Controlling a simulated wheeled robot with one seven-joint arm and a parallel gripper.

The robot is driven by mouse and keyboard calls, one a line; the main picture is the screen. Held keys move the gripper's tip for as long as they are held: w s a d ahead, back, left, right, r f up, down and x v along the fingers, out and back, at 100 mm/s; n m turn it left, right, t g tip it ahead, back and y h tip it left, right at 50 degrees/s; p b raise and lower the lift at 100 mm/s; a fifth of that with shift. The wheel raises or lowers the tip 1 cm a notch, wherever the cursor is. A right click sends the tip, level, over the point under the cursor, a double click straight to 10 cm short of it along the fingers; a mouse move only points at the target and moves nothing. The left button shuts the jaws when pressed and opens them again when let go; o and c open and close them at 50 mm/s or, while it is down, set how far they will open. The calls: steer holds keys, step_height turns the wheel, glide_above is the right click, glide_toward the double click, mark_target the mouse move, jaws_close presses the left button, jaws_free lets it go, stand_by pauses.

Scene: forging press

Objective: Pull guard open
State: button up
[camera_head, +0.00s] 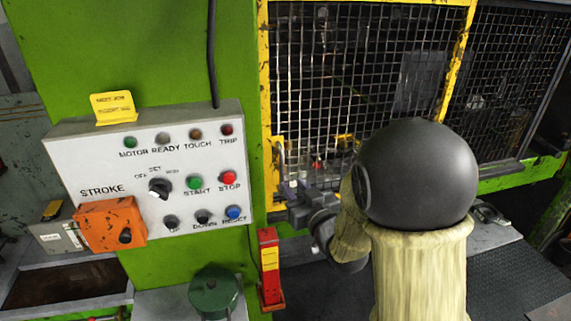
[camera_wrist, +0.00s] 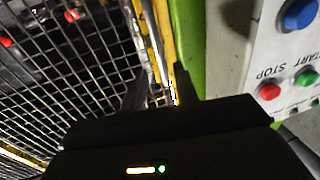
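The guard (camera_head: 360,75) is a yellow-framed panel of dark wire mesh on the press, and it looks closed. Its mesh also fills the left of the wrist view (camera_wrist: 70,60). A pale upright handle (camera_head: 279,158) is on the guard's left frame edge. In the wrist view the handle (camera_wrist: 155,45) runs down beside the yellow frame towards the gap between my fingers. My gripper (camera_head: 288,190) is at the handle's lower end. In the wrist view its two dark fingers (camera_wrist: 160,90) stand apart, with a gap around the bar. Contact cannot be made out.
A white control box (camera_head: 150,170) with buttons and a knob is left of the guard, on the green press frame (camera_head: 130,50). An orange box (camera_head: 110,224) is at its lower left corner. A red and yellow post (camera_head: 269,265) and a green round cap (camera_head: 214,292) stand below.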

mark_target(283, 171)
steer(key=p+x, duration=0.3)
steer(key=x, duration=0.5)
steer(key=shift+d+r, duration=0.1)
jaws_close()
steer(key=shift+w+d, duration=0.1)
